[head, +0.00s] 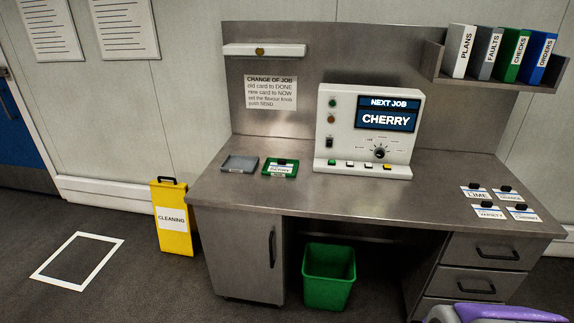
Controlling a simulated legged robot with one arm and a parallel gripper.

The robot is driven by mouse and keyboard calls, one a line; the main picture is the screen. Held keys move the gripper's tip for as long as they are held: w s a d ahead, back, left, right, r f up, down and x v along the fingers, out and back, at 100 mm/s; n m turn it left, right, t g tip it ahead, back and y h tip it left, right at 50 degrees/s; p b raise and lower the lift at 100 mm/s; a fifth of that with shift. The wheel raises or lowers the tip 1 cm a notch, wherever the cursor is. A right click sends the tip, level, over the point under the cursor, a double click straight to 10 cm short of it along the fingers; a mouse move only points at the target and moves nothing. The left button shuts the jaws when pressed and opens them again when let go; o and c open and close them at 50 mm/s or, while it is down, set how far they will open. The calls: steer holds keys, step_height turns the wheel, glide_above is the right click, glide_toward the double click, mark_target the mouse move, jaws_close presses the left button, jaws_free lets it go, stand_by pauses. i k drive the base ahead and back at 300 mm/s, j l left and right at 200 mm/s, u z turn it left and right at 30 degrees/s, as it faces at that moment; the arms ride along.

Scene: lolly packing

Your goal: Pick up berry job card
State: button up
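The berry job card (281,170) lies in a small green tray (268,175) on the left part of the metal desk. It is a white card with the word BERRY and a dark grip on its top side. An empty grey tray (238,165) sits just left of the green one. Several other cards lie at the desk's right end, among them the lime card (475,195) and the variety card (488,213). A purple and grey part of me shows at the bottom right edge; my gripper's fingers do not show.
A control box (345,120) with a screen reading NEXT JOB CHERRY stands at the desk's back. A binder shelf (500,86) hangs at right. The desk's front middle is clear.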

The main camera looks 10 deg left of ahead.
mark_target(281, 166)
steer(key=i+j+z, duration=0.1)
steer(key=i+j, duration=0.15)
steer(key=j, duration=0.25)
steer(key=i+j, duration=0.25)
steer(key=j, duration=0.3)
steer(key=i+j+z, duration=0.15)
steer(key=j, duration=0.35)
steer(key=i+j+z, duration=0.1)
steer(key=i+j, duration=0.2)
steer(key=j, duration=0.25)
steer(key=i+j, duration=0.2)
steer(key=j, duration=0.4)
steer(key=i+j+z, duration=0.15)
steer(key=j, duration=0.4)
steer(key=i+j+z, duration=0.1)
steer(key=i+j, duration=0.15)
steer(key=j, duration=0.35)
steer(key=i+j, duration=0.15)
steer(key=j, duration=0.45)
steer(key=z, duration=0.05)
